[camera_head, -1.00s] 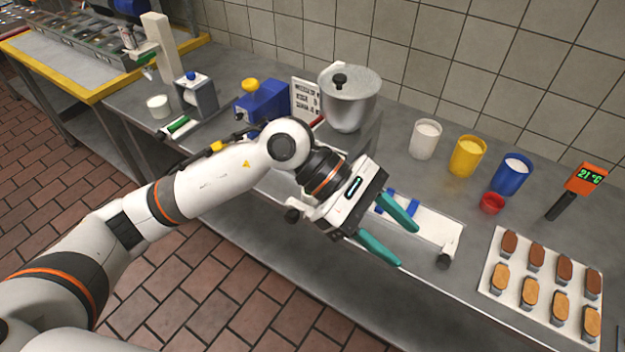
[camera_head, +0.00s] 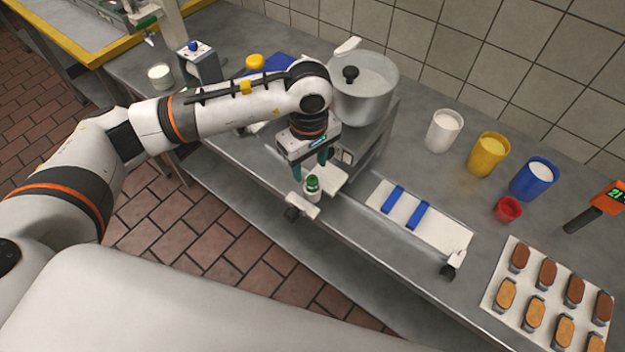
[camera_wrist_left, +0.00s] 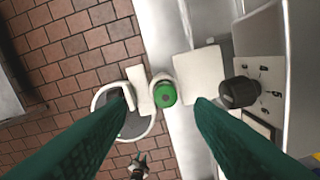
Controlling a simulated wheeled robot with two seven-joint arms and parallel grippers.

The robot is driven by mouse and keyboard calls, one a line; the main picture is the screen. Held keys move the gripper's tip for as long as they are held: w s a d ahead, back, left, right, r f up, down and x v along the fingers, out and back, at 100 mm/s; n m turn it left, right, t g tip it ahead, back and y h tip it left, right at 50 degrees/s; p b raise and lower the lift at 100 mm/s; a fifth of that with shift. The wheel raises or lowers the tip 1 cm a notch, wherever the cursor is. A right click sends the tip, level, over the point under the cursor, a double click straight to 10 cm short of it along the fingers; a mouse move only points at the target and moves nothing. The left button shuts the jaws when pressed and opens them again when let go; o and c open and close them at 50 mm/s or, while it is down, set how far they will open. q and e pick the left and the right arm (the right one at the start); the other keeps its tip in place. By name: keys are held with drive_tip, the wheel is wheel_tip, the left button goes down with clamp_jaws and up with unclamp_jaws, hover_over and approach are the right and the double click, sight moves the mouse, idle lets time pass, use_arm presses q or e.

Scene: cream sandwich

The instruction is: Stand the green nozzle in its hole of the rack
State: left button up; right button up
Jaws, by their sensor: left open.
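A small green-topped piece with a pale collar, which looks like the green nozzle (camera_head: 313,185), stands upright at the front edge of the steel counter, on or in a white fitting. In the left wrist view the green nozzle (camera_wrist_left: 165,96) shows from above, with a white plate (camera_wrist_left: 199,78) beside it. I cannot tell whether this fitting is the rack or whether a hole holds the nozzle. My left gripper (camera_head: 310,164) points down just above the nozzle. Its teal fingers are open, one on each side in the wrist view, with no visible contact. My right gripper is not in view.
A steel pot (camera_head: 364,92) stands close behind the left gripper. A white board with blue strips (camera_head: 418,214) lies to the right. White, yellow and blue cups (camera_head: 489,155) and a tray of biscuits (camera_head: 490,308) are farther right. The floor drops away in front.

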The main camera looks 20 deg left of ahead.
sight(312, 178)
use_arm(q)
drive_tip(key=f+p, duration=0.1)
drive_tip(key=f, duration=0.1)
drive_tip(key=f+p, duration=0.1)
drive_tip(key=f, duration=0.1)
drive_tip(key=shift+w+d+f+p, duration=0.1)
drive_tip(key=shift+w+d+p, duration=0.05)
drive_tip(key=shift+d+p, duration=0.15)
drive_tip(key=shift+a+f, duration=0.1)
drive_tip(key=shift+f, duration=0.25)
drive_tip(key=shift+w+f, duration=0.1)
drive_tip(key=shift+f, duration=0.1)
clamp_jaws()
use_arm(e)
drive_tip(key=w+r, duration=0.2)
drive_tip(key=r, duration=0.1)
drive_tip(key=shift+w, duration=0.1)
